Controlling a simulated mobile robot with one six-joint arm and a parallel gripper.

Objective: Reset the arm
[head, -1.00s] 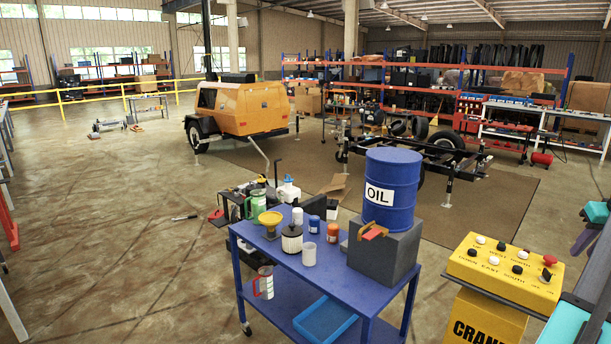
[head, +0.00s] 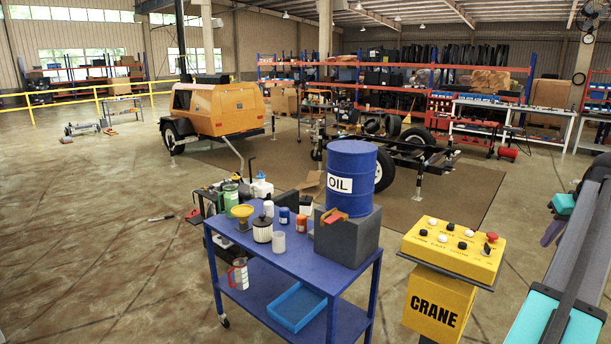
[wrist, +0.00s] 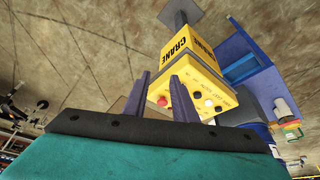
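My gripper (wrist: 162,96) shows in the wrist view with its two dark purple fingers standing apart. Nothing is held between them. Part of my gripper, purple and teal, also shows at the right of the head view (head: 553,229), partly hidden by my grey arm link. The yellow crane control box (head: 453,248) is left of my gripper in the head view. In the wrist view the control box (wrist: 196,84) appears upside down beyond the fingers, with a visible gap in the head view.
A blue cart (head: 288,262) stands left of the control box. It carries a blue oil drum (head: 351,178) on a grey block (head: 347,238), plus jars and a funnel. A trailer frame (head: 410,150) and yellow generator (head: 215,108) are behind. The floor at left is mostly clear.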

